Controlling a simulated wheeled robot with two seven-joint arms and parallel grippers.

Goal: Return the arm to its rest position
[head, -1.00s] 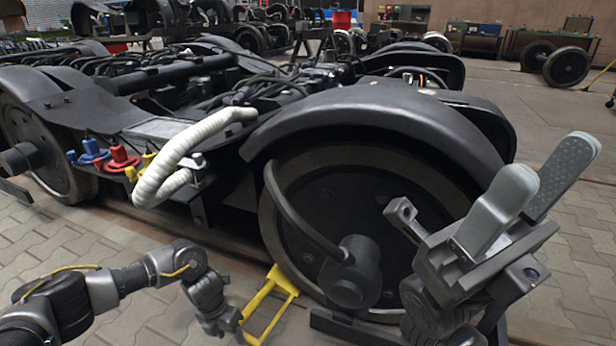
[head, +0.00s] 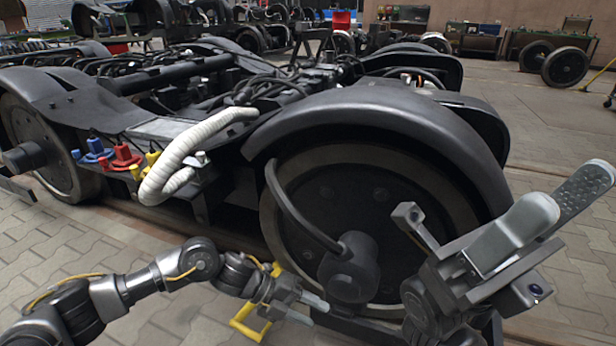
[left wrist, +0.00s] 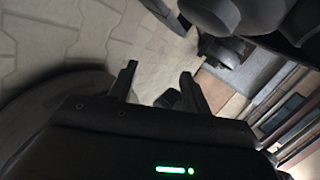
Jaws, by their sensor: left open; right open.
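My left gripper (head: 314,309) is low in front of the near bogie wheel (head: 385,215) in the head view, pointing right. In the left wrist view its two fingers (left wrist: 158,88) stand apart with nothing between them, over paving.
The black bogie (head: 375,110) fills the middle. A white ribbed hose (head: 180,160) and blue, red and yellow connectors (head: 122,156) hang on its side. A yellow frame (head: 248,322) is partly hidden behind my left forearm. Paving at the lower left (head: 45,245) is free.

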